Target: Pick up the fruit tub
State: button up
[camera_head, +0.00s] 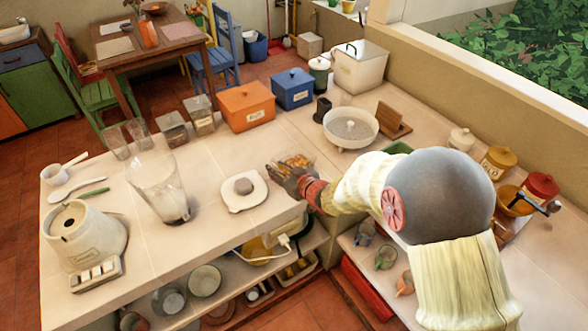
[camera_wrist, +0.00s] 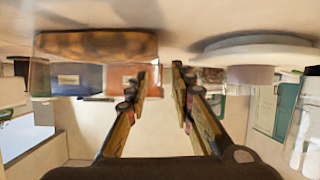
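A small clear tub with orange-brown contents, apparently the fruit tub (camera_head: 297,160), sits on the counter beside my gripper (camera_head: 283,172), which partly covers it. In the wrist view, where the scene looks upside down, the tub (camera_wrist: 95,45) is at the upper left, close to the fingertips. My gripper (camera_wrist: 162,78) has its two fingers apart with a narrow gap and nothing between them. The tub lies to the left of the fingers there, not between them.
A white lid-like disc with a grey knob (camera_head: 243,190) lies left of my gripper. An orange box (camera_head: 246,106) and a blue box (camera_head: 292,89) stand behind. A white bowl (camera_head: 350,128) is at the back right. A clear blender jug (camera_head: 160,188) stands farther left.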

jog(key=shift+c, duration=1.3)
grip_shut()
